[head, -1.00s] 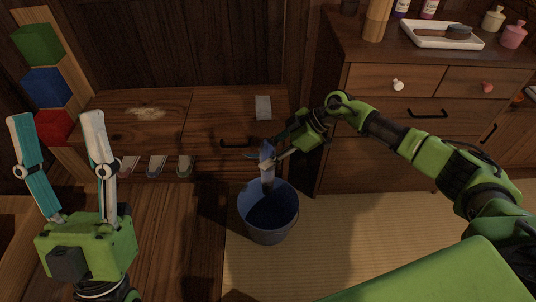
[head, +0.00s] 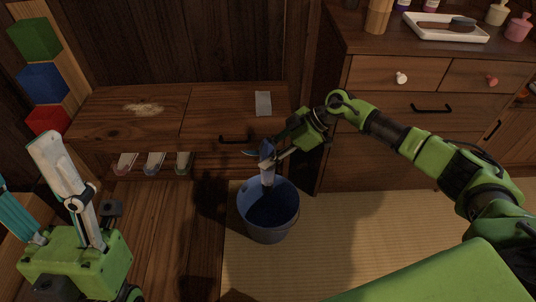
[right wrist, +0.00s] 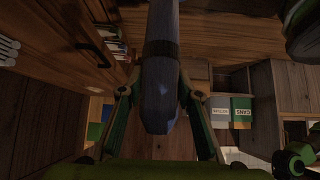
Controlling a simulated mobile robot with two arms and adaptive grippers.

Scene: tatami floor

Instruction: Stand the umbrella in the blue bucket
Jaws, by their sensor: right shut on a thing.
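The umbrella (head: 267,174) is a folded, blue-grey shape held over the back part of the blue bucket (head: 270,233). Its lower part reaches down to about the bucket's opening; whether its tip is below the rim is hard to tell. My right gripper (head: 266,157) is shut on the umbrella, above the bucket. In the right wrist view the umbrella (right wrist: 161,75) runs between the two fingers, with a dark band around it. The bucket stands upright on the floor. My left gripper (head: 20,163) is open and empty at the left edge, away from both.
A low wooden cabinet (head: 130,103) with a grey item (head: 263,103) on top stands behind the bucket. A taller drawer chest (head: 370,103) stands to the right. Coloured blocks (head: 42,82) are at the left. Tatami (head: 350,230) to the bucket's right is clear.

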